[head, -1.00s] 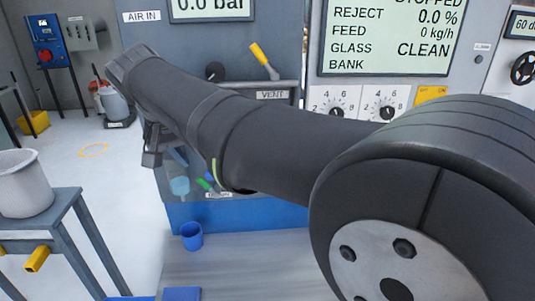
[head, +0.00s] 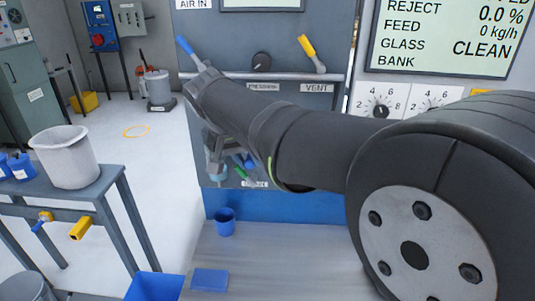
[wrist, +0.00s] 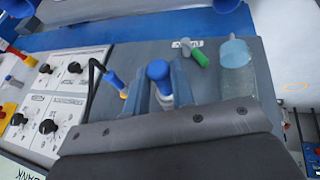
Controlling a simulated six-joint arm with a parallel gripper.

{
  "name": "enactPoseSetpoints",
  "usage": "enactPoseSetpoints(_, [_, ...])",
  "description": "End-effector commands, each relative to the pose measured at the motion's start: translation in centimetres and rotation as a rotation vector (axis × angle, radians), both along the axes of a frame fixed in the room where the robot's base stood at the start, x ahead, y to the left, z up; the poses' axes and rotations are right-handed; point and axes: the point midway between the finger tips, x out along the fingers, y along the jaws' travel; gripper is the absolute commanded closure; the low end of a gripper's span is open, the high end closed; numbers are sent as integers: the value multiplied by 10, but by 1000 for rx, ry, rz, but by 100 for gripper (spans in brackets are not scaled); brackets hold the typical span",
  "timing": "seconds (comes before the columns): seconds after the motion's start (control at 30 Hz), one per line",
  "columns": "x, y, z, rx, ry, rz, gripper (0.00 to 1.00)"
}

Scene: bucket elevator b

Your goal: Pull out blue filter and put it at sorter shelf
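In the wrist view, a blue-topped piece with a pale body (wrist: 158,71), which looks like the blue filter, shows between the two fingers of my gripper (wrist: 161,82). The fingers stand apart on either side of it, with little or no gap. I cannot tell whether they press on it. In the head view my gripper (head: 215,160) is in front of the grey panel, partly hidden by my arm, and the blue-topped piece is not clear there. I cannot identify the sorter shelf.
Beside the gripper are a green piece (wrist: 200,57), a clear bluish vessel (wrist: 237,68) and a blue-and-yellow plug (wrist: 114,81). A vent lever (head: 311,52) and a blue-handled lever (head: 190,52) sit above.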

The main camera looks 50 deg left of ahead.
Motion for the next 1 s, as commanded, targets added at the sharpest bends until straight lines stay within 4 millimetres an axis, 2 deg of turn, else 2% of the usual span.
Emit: enactPoseSetpoints(1.0, [-8, -8, 1, 1, 0, 1, 100])
